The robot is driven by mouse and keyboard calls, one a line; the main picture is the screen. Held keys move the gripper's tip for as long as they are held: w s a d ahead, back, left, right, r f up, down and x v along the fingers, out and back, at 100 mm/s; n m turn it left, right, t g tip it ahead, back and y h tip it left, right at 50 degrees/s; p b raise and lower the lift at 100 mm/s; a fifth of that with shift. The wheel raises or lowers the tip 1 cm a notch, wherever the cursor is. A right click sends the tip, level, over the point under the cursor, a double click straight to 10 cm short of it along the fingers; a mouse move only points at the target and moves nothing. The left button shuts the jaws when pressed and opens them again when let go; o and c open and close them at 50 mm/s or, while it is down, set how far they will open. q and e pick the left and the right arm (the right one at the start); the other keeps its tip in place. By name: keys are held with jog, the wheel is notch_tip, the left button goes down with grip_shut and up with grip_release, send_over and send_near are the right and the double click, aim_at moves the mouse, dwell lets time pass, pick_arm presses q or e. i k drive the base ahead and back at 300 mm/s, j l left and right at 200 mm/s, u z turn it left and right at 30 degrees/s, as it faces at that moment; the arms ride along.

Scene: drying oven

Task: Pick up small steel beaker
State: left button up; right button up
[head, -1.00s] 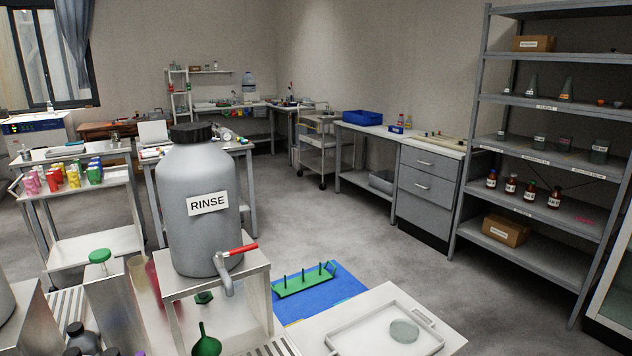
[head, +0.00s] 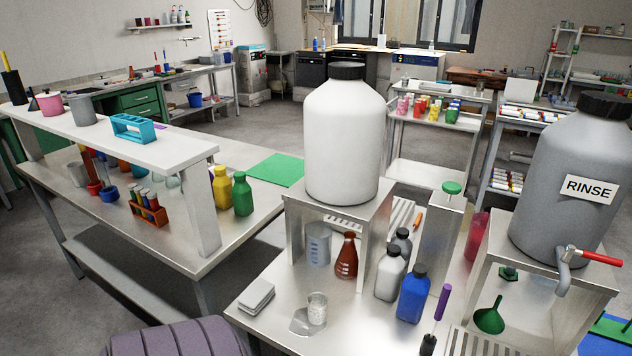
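A small pale, greyish beaker (head: 317,309) stands upright on the steel bench (head: 268,322) in the lower middle of the head view. I cannot tell for sure whether it is steel or glass. A flat, roundish pale patch lies beside it on the left. A larger blue-grey beaker-like vessel (head: 318,244) stands behind it, under the raised stand of the big white jug (head: 345,140). Neither of my grippers is in view.
A stack of pale square plates (head: 257,296) lies left of the small beaker. Grey and blue bottles (head: 413,294), a red-brown flask (head: 347,257) and a purple-handled tool (head: 441,303) stand behind and right. The RINSE jug (head: 572,185) stands at right. A ribbed purple-grey object (head: 180,340) is at bottom left.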

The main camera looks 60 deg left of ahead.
aim_at(317, 302)
jog(key=u, duration=1.8)
